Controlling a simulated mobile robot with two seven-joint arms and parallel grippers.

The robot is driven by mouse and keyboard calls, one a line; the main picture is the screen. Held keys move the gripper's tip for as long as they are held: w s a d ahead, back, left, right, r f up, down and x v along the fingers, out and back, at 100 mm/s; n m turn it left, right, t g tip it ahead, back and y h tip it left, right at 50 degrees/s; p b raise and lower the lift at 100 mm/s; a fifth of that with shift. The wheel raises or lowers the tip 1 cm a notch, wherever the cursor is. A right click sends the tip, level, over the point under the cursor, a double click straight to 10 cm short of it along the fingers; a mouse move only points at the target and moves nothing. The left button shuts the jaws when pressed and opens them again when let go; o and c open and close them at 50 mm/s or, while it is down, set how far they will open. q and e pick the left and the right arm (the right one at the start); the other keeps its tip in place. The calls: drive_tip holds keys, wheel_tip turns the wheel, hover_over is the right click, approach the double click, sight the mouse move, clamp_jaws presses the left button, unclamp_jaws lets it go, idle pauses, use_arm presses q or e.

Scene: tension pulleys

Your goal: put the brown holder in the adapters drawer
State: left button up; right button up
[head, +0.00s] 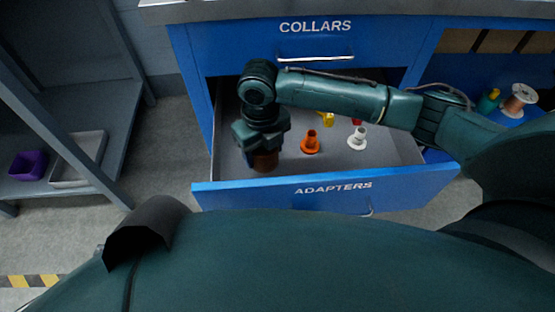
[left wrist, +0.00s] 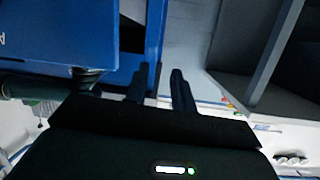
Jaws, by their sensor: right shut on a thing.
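The adapters drawer (head: 230,197) is pulled open in the head view, with "ADAPTERS" on its blue front. My right gripper (head: 263,150) points down inside the drawer's left part and is shut on the brown holder (head: 265,161). Only the lower part of the holder shows below the fingers. I cannot tell whether it touches the drawer floor. My left gripper (left wrist: 159,72) shows in the left wrist view, its two dark fingers apart with nothing between them. It is not visible in the head view.
An orange adapter (head: 311,142), a white one (head: 357,138), a yellow one (head: 327,119) and a partly hidden red piece stand in the drawer. The collars drawer (head: 370,47) above is shut. A shelf with a purple bin (head: 27,165) and a grey tray (head: 78,160) stands left.

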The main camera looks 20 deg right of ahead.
wheel_tip(320, 180, down, 6)
drive_tip(key=shift+r+b, duration=0.1)
drive_tip(key=shift+b, duration=0.85)
use_arm(q)
drive_tip(key=shift+w+d+r+m+t+h, duration=0.1)
drive_tip(key=shift+w+d+m+t+h, duration=0.2)
drive_tip(key=shift+t+h, duration=0.35)
use_arm(e)
drive_tip(key=shift+f, duration=0.2)
drive_tip(key=shift+f, duration=0.1)
drive_tip(key=o, duration=1.1)
drive_tip(key=shift+f, duration=0.1)
drive_tip(key=shift+r, duration=0.45)
use_arm(q)
drive_tip(key=g+y+p, duration=0.1)
drive_tip(key=p, duration=0.1)
drive_tip(key=s+a+n+g+p, duration=0.1)
drive_tip(key=p, duration=0.1)
drive_tip(key=shift+s+r+g+y, duration=0.15)
drive_tip(key=shift+s+g+y, duration=0.1)
drive_tip(key=shift+y, duration=0.1)
use_arm(e)
wheel_tip(320, 180, up, 12)
drive_tip(key=shift+f, duration=0.25)
